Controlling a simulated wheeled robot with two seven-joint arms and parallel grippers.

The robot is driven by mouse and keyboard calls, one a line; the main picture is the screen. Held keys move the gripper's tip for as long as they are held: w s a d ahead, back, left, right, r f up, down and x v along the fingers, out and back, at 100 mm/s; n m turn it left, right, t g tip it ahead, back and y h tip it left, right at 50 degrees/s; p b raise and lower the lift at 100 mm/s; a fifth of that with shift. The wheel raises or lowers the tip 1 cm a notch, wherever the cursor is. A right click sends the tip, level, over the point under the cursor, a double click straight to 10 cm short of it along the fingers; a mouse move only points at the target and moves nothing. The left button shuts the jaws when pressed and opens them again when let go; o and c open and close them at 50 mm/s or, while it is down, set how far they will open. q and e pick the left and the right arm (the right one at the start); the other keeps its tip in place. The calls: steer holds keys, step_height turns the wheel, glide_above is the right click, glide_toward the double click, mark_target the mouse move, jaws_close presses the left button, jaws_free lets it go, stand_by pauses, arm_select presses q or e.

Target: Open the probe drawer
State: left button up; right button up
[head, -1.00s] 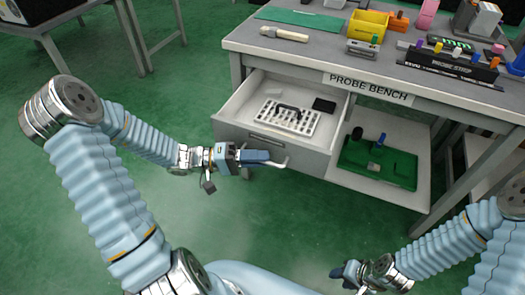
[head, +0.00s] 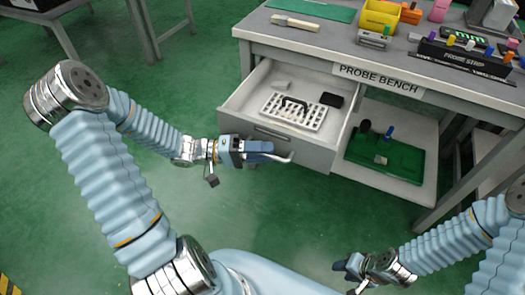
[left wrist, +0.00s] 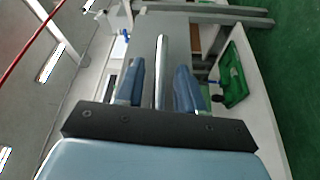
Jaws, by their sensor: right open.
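The probe drawer (head: 255,139) is a grey drawer under the probe bench. It stands well out of the bench, its inside showing. My left gripper (head: 270,151) is at the drawer front, by the metal bar handle (head: 286,157). In the left wrist view the handle bar (left wrist: 160,75) runs between the two blue fingers of the left gripper (left wrist: 158,90), with a visible gap on each side. That gripper is open around the bar. My right gripper (head: 345,267) is open at the bottom of the head view, low and away from the bench.
The drawer holds a white perforated tray (head: 308,121) with a black handle and a black block (head: 332,99). A green board (head: 405,160) lies on the shelf to the right. Tools and a probe strip (head: 464,58) stand on the bench top. The floor in front is clear.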

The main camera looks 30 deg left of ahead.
arm_select(q)
steer(key=shift+a, duration=0.1)
steer(key=b+v, duration=0.1)
steer(key=v, duration=1.2)
steer(key=shift+s+a, duration=0.2)
steer(key=shift+a, duration=0.1)
steer(key=shift+f, duration=0.1)
steer(key=s+d+f+g+y, duration=0.2)
steer(key=d+f+y, duration=0.4)
steer(key=d+f, duration=0.5)
steer(key=s+d+f+g+y, duration=0.2)
steer(key=d+f+g+y, duration=0.2)
steer(key=d+f+y, duration=0.3)
steer(key=shift+d+f+m, duration=0.4)
steer(key=shift+d+f, duration=1.9)
steer(key=shift+f, duration=2.8)
